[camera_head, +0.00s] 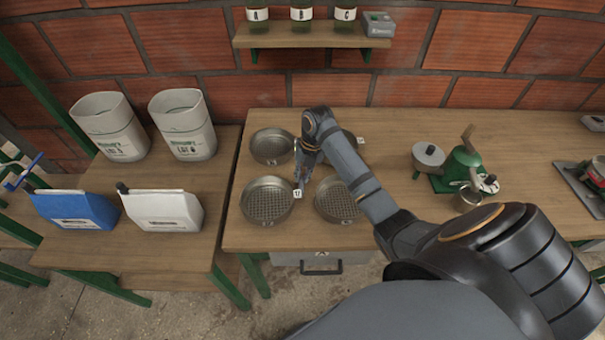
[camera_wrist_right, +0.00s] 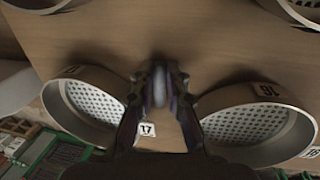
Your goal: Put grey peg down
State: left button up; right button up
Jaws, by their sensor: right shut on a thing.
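My right gripper (camera_head: 301,182) is over the wooden table, among the round sieve pans. In the wrist view, the right gripper (camera_wrist_right: 158,98) is shut on a small rounded grey peg (camera_wrist_right: 159,86), held between its dark fingers. The peg's lower end is hard to make out, so I cannot tell whether it touches the table. A tag marked 17 (camera_wrist_right: 147,130) shows just beside the fingers, and also in the head view (camera_head: 297,194). My left gripper is not in view.
Sieve pans stand at front left (camera_head: 267,202), front right (camera_head: 336,200) and back left (camera_head: 271,147). A green grinder (camera_head: 462,167) and a lidded pot (camera_head: 428,157) stand to the right. A shelf (camera_head: 310,38) with jars hangs behind. Sacks stand on the left bench.

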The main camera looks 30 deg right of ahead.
jog(key=shift+f, duration=0.25)
jog(key=o, duration=0.8)
jog(key=shift+c, duration=0.2)
